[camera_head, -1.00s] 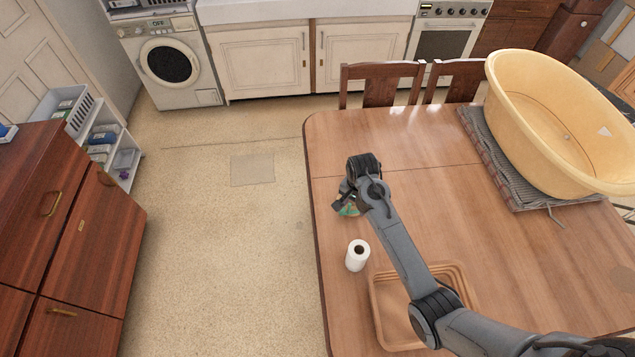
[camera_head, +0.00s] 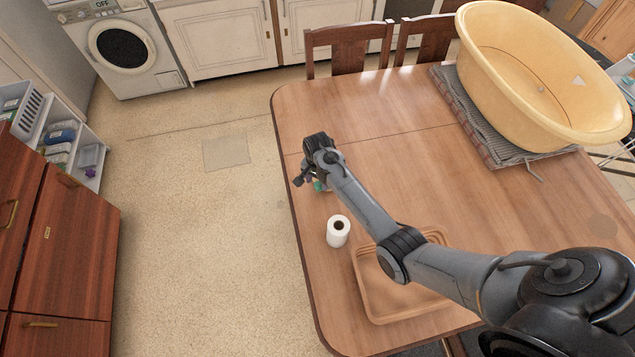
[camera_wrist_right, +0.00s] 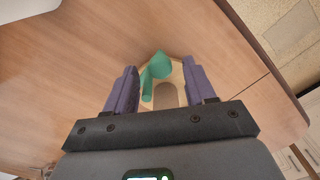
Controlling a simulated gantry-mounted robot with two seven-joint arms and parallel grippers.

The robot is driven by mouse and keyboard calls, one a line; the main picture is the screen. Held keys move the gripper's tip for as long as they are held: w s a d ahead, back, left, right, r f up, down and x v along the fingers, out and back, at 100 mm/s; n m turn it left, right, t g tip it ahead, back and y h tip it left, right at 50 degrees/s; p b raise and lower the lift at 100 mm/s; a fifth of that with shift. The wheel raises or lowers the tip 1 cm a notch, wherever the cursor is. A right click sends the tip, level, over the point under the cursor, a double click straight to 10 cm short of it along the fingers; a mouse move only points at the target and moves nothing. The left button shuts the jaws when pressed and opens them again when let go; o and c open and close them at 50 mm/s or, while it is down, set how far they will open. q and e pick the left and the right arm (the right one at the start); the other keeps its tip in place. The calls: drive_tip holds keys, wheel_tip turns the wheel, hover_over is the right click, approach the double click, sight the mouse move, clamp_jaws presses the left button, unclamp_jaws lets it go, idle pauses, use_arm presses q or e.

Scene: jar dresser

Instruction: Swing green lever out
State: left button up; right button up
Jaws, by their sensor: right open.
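The green lever (camera_wrist_right: 158,72) shows in the right wrist view as a rounded green knob with a bar, on a small pale wooden body (camera_wrist_right: 168,92). My right gripper (camera_wrist_right: 160,75) is open, with one purple finger on each side of the lever. I cannot tell whether either finger touches it. In the head view my right gripper (camera_head: 306,181) is low over the table near its left edge. Only a bit of the green lever (camera_head: 319,187) shows there; the gripper hides the rest. My left gripper is not in view.
A wooden tray (camera_head: 368,306) lies under my right forearm. A large yellow tub (camera_head: 545,95) sits at the back right of the table (camera_head: 400,130). The table's left edge is close to the gripper.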

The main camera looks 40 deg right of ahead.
drive_tip(key=shift+f, duration=0.6)
drive_tip(key=shift+c, duration=0.3)
clamp_jaws()
